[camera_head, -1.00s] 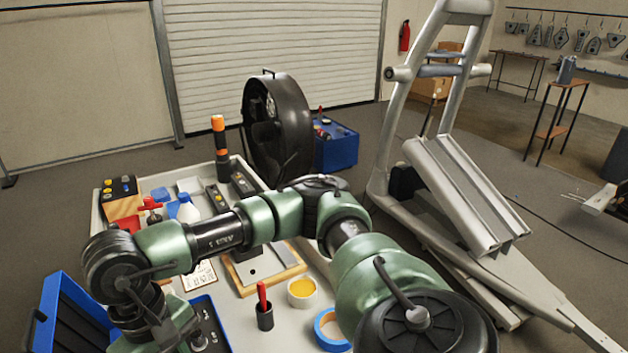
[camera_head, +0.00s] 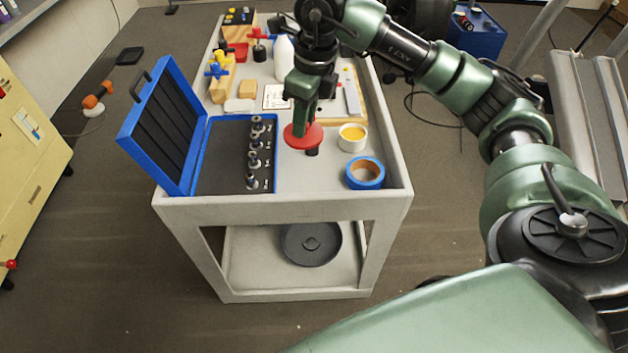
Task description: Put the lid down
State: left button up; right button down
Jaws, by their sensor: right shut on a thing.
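A red round lid (camera_head: 312,135) shows in the head view above the right front of the cart top. My right gripper (camera_head: 300,122) comes down from above and is shut on it. Just under the lid is a small dark cup (camera_head: 312,151), mostly hidden. I cannot tell whether the lid touches it. A white tub with yellow contents (camera_head: 352,138) stands uncovered, right of the lid and apart from it. My left gripper is not in view.
The cart (camera_head: 290,186) holds an open blue case with sockets (camera_head: 208,165) at front left and a blue tape roll (camera_head: 365,173) at front right. Several tools and blocks crowd the back. A dark disc (camera_head: 311,244) lies on the lower shelf. Bare surface shows between case and tape.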

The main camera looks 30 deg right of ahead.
jog(key=d+m, duration=0.1)
jog(key=m, duration=0.1)
jog(key=w+d+m, duration=0.1)
jog(key=m, duration=0.1)
jog(key=d+r+m, duration=0.1)
jog(key=m, duration=0.1)
jog(key=shift+w+m+h, duration=0.3)
jog(key=shift+h, duration=0.1)
jog(key=shift+d+m, duration=0.2)
jog(key=shift+m, duration=0.3)
jog(key=shift+w+d+f, duration=0.1)
jog(key=shift+f, duration=0.2)
jog(key=shift+f+p, duration=1.05)
jog(key=shift+f, duration=8.6)
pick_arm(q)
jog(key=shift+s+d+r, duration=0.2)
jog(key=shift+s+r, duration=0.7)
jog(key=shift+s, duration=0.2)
